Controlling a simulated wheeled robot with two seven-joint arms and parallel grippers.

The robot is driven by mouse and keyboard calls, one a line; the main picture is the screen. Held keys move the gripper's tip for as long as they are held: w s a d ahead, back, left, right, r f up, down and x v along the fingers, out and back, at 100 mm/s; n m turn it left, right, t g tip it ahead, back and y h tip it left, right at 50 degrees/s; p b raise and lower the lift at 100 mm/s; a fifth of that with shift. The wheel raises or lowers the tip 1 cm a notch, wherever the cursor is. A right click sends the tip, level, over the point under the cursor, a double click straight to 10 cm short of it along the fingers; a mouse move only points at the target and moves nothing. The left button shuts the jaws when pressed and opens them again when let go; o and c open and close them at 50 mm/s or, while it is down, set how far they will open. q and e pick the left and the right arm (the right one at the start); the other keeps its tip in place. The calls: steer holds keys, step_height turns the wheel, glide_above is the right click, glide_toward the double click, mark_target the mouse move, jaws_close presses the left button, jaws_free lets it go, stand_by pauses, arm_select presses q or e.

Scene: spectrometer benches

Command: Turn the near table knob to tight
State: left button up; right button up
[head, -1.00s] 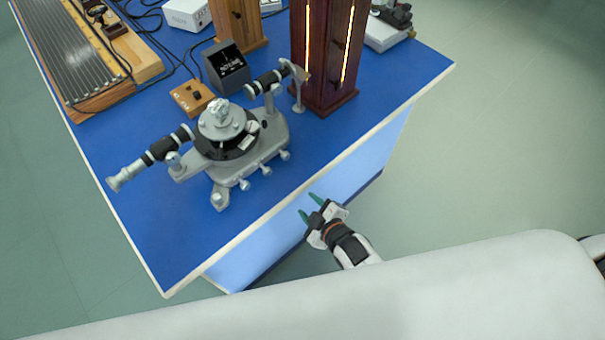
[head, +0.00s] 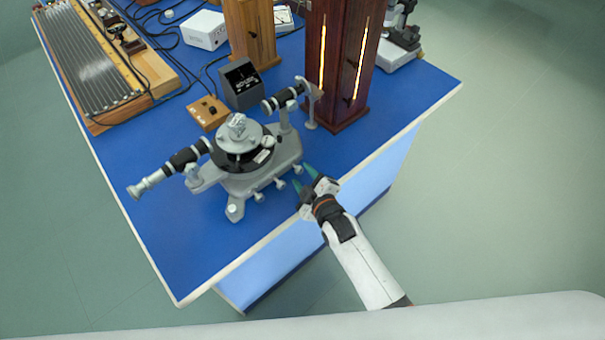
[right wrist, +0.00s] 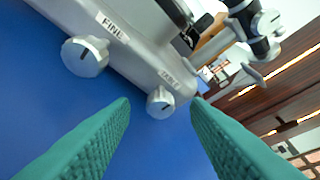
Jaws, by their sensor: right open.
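The grey spectrometer (head: 250,178) stands on the blue bench, with several small knobs along its near base edge. In the right wrist view, a pale round knob (right wrist: 160,103) with a dark pointer line sits beside a small label that seems to read TABLE. Another knob (right wrist: 85,56) sits by the label FINE. My right gripper (head: 303,178) is at the bench's near edge, just right of the base. Its green fingers (right wrist: 160,140) are open and empty, pointing at the TABLE-side knob, which shows between their tips, apart from them. My left gripper is not in view.
The dark wooden lamp housing (head: 337,60) with glowing slits stands behind and right of the spectrometer. A small wooden switch box (head: 209,113) and a dark display box (head: 241,84) stand behind it. The blue bench top (head: 185,260) is clear at front left.

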steer(key=shift+x, duration=0.75)
steer(key=shift+c, duration=0.5)
jaws_close()
